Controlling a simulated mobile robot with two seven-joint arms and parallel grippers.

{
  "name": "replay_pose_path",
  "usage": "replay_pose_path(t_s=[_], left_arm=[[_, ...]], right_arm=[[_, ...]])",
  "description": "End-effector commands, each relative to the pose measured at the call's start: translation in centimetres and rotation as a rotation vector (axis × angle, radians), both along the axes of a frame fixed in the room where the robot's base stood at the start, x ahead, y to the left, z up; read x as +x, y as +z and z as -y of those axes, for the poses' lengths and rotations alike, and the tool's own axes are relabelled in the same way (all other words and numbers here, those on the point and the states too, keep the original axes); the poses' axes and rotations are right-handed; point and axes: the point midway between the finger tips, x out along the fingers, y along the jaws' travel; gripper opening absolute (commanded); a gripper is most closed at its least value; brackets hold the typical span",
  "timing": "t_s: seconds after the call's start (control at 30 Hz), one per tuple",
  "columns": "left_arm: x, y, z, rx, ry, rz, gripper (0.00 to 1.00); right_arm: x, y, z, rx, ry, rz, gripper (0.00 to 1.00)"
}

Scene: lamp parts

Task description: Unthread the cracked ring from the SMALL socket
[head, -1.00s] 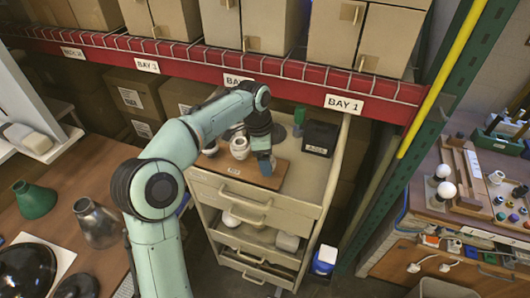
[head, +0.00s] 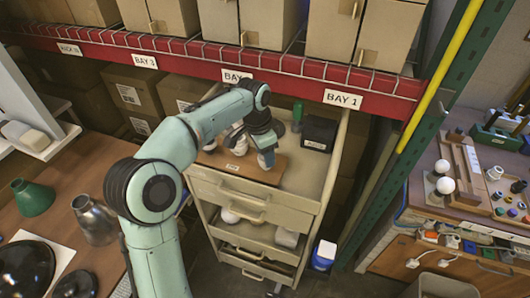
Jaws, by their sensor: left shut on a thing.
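A brown board (head: 228,166) with a small white label lies on top of the cream drawer cart (head: 317,165). White socket parts (head: 240,146) stand on the board, partly hidden by my arm. My left gripper (head: 266,158) points down at the board's right part, just right of these white parts. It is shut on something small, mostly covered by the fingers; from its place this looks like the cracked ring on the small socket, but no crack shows. My right gripper is not in view.
A black box (head: 319,133) and a green upright thing (head: 297,113) stand at the cart's back right. The red shelf beam (head: 290,75) with boxes runs behind. A brown table (head: 60,207) with cone shades lies left, a workbench (head: 425,203) right.

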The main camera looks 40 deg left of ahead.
Motion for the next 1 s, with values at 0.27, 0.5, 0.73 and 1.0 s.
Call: replay_pose_path(t_s=[0.27,0.5,0.73,1.0], left_arm=[[-0.04,0.11,0.04,0.001,0.142,0.0,0.12],[-0.03,0.14,0.06,0.0,0.164,0.0,0.12],[-0.02,0.27,0.23,0.001,0.449,0.001,0.12],[-0.01,0.29,0.26,0.0,0.723,0.002,0.12]], right_arm=[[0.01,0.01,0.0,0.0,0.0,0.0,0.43],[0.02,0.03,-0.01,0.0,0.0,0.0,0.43],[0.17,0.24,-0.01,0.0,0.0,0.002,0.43],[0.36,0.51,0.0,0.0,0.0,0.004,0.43]])
